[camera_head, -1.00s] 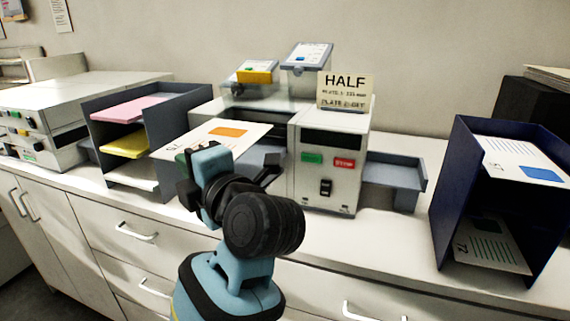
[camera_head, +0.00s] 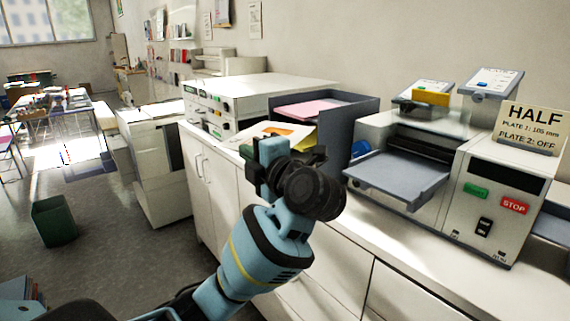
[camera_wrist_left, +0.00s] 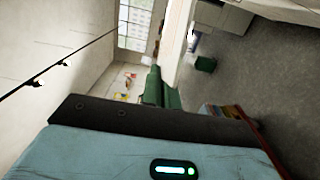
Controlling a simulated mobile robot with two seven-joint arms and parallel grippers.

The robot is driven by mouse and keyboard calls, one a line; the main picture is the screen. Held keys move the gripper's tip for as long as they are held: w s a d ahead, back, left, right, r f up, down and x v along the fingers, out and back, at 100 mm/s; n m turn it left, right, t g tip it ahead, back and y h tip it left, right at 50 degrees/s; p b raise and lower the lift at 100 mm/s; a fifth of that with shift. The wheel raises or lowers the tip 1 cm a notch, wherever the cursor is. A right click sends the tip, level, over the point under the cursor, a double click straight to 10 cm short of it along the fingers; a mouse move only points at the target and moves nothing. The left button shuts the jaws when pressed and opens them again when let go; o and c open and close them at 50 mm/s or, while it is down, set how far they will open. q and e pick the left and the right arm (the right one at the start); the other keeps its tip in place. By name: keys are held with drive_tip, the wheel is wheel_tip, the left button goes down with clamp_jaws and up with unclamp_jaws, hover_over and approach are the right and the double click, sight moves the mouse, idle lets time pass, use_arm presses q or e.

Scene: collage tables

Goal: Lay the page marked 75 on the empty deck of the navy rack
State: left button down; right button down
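My left gripper (camera_head: 247,151) is raised in front of the counter, left of the grey rack. It is shut on a white page (camera_head: 263,131) with an orange block. The wrist view shows the page (camera_wrist_left: 177,45) nearly edge-on between the green fingers (camera_wrist_left: 160,92). No number can be read on this page. The gripper and wrist hide part of it. My right gripper is not in view.
A grey rack (camera_head: 352,112) with a pink sheet (camera_head: 305,108) stands behind my wrist. Right of it is a machine (camera_head: 497,205) with an empty grey tray (camera_head: 400,175) and a HALF sign (camera_head: 530,127). Open floor (camera_head: 105,235) with a green bin (camera_head: 54,220) lies left.

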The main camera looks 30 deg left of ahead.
use_arm(q)
drive_tip(key=d+f+m+t+h, duration=0.4)
drive_tip(key=f+m+t+h, duration=0.35)
drive_tip(key=f, duration=0.65)
drive_tip(key=s+d+f+m+t+h, duration=0.3)
drive_tip(key=s+d+f+m+h, duration=0.3)
drive_tip(key=s+d+f+h, duration=0.3)
wheel_tip(320, 180, down, 3)
drive_tip(key=shift+s+d+r+t, duration=0.15)
drive_tip(key=shift+d+t, duration=0.2)
drive_tip(key=shift+d, duration=0.3)
drive_tip(key=shift+d, duration=0.1)
